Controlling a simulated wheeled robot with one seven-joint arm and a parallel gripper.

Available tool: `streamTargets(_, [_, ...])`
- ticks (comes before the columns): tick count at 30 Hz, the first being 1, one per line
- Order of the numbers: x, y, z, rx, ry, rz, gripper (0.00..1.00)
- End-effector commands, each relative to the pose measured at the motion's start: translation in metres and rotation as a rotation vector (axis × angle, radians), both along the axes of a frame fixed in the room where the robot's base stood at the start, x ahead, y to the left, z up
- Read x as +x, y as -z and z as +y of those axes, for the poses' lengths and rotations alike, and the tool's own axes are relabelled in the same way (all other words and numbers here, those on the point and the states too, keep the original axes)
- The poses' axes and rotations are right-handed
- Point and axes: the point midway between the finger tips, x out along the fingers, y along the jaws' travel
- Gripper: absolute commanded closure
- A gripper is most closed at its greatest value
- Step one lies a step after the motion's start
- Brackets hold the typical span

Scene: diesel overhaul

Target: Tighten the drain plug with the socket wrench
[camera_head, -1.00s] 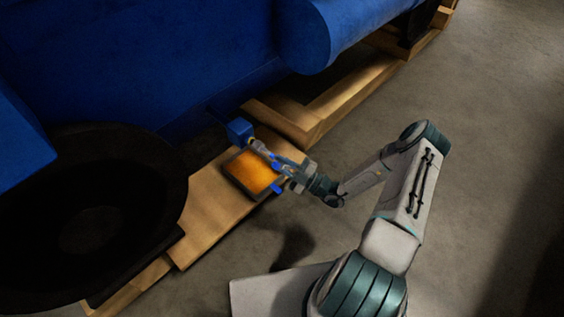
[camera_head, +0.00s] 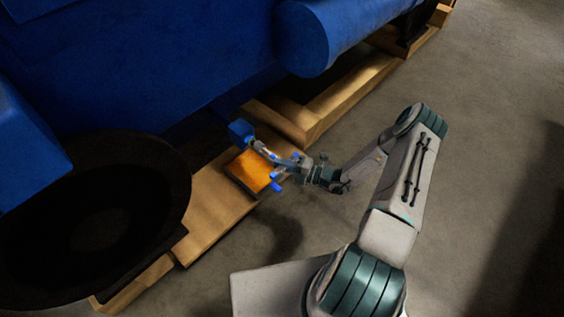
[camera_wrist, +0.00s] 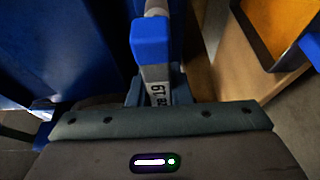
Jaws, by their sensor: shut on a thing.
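The socket wrench (camera_head: 262,150) is a grey shaft running from my gripper up-left to a small blue block (camera_head: 240,130) low on the engine. The drain plug is not distinguishable; the wrench's far end meets the block and covers that spot. My gripper (camera_head: 284,167) is shut on the wrench handle, to the right of the block. In the wrist view the grey handle (camera_wrist: 157,90) with "19" on it runs straight ahead from my gripper, with a blue part across it. Whether the socket is fully seated cannot be told.
A dark-rimmed tray (camera_head: 238,186) with orange liquid lies below the wrench on a wooden board (camera_head: 205,215). A large black round part (camera_head: 95,225) stands at left. The blue engine (camera_head: 160,60) and a timber frame (camera_head: 330,110) are behind. Floor at right is clear.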

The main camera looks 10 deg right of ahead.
Motion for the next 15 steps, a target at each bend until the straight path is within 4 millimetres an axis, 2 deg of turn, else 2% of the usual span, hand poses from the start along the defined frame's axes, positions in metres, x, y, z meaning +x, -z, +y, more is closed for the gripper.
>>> streamTargets(15, [0.0003,-0.0019,0.0,-0.261,0.001,-0.192,1.0])
